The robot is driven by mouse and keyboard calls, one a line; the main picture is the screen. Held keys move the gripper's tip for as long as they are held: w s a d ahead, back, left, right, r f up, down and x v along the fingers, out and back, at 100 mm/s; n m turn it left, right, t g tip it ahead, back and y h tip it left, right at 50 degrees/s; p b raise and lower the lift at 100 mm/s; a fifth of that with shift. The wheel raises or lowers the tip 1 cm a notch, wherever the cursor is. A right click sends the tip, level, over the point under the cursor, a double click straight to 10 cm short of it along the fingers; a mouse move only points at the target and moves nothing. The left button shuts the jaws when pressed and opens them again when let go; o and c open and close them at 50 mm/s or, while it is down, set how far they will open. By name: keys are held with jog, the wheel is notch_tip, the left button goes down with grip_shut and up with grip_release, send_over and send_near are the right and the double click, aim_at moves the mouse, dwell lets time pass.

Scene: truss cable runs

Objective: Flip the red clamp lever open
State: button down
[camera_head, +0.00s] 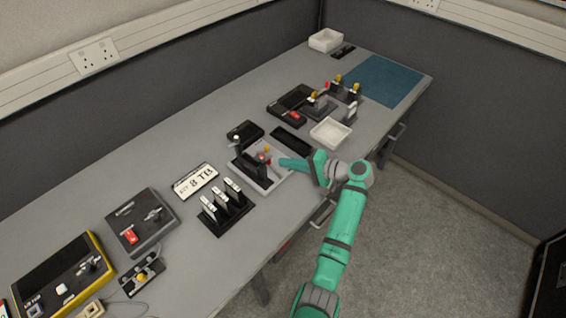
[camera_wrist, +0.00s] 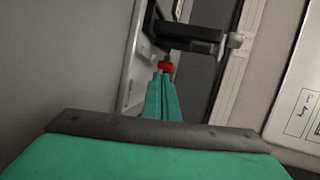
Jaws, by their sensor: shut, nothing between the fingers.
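The clamp fixture is a light grey plate (camera_head: 272,181) with a black upright body (camera_head: 250,166), near the middle of the bench. A small red part (camera_head: 263,157), probably the clamp lever's tip, shows beside the body, close to my fingertips. My gripper (camera_head: 282,162) is shut and empty, reaching in from the right. It also shows in the wrist view (camera_wrist: 162,78). Whether it touches the red piece I cannot tell.
A white tray (camera_head: 331,132) and a black tray (camera_head: 291,141) lie behind my gripper. A black rack (camera_head: 227,212) with several upright pieces and an "8 TB" label plate (camera_head: 196,181) stand to the left. Bare bench lies in front of the fixture.

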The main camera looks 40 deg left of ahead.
jog(key=w+d+r, duration=0.1)
jog(key=w+d, duration=0.1)
jog(key=d, duration=0.1)
jog(key=w+d+r, duration=0.1)
jog(key=w+d, duration=0.1)
jog(key=d, duration=0.1)
jog(key=w+d+r, duration=0.1)
jog(key=w+d, duration=0.2)
dwell(0.4)
